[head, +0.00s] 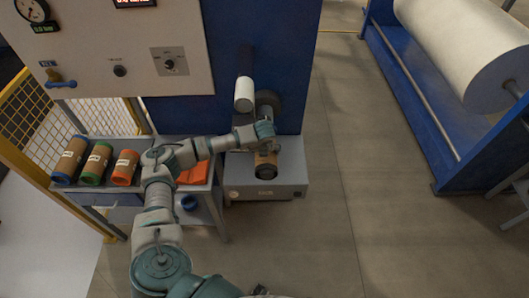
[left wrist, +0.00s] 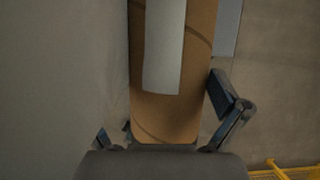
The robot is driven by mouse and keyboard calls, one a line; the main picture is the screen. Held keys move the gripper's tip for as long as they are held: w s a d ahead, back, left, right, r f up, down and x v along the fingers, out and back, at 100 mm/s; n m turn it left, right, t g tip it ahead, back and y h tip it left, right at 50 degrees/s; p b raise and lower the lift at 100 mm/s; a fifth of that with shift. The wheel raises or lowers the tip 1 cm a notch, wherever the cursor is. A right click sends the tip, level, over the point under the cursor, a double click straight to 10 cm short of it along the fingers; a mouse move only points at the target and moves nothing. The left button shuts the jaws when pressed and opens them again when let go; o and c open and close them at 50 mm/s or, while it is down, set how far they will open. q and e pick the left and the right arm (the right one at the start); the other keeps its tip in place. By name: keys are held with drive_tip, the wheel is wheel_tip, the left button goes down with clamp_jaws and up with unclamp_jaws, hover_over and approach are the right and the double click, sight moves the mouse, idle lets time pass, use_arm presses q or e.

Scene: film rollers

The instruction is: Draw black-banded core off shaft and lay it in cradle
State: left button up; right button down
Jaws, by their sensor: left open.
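A brown core with a black end band (head: 267,168) is over the grey box (head: 265,192) at the foot of the blue machine. Whether it rests in the box's top or still sits on a shaft I cannot tell; the gripper hides its far end. My left gripper (head: 265,147) is over the core. In the left wrist view the brown core (left wrist: 160,118), with a white label strip, lies between the two spread fingers of the left gripper (left wrist: 172,118). The fingers look apart from its sides. My right gripper is not in view.
A white roller (head: 244,95) and a dark round flange (head: 267,103) stand out from the blue machine just behind the gripper. Brown cores with blue, green (head: 96,163) and orange (head: 125,167) bands lie on the side table.

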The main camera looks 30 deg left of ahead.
use_arm(q)
drive_tip(key=x, duration=0.3)
drive_tip(key=shift+w+d+f, duration=0.15)
drive_tip(key=shift+d+f, duration=0.05)
drive_tip(key=shift+d, duration=0.3)
drive_tip(key=shift+w+d+f, duration=0.1)
drive_tip(key=shift+d+f, duration=0.1)
drive_tip(key=shift+d, duration=0.3)
drive_tip(key=shift+a, duration=0.35)
drive_tip(key=c, duration=0.5)
drive_tip(key=shift+a+f, duration=0.1)
drive_tip(key=shift+a, duration=0.3)
drive_tip(key=c, duration=0.6)
drive_tip(key=shift+d, duration=0.4)
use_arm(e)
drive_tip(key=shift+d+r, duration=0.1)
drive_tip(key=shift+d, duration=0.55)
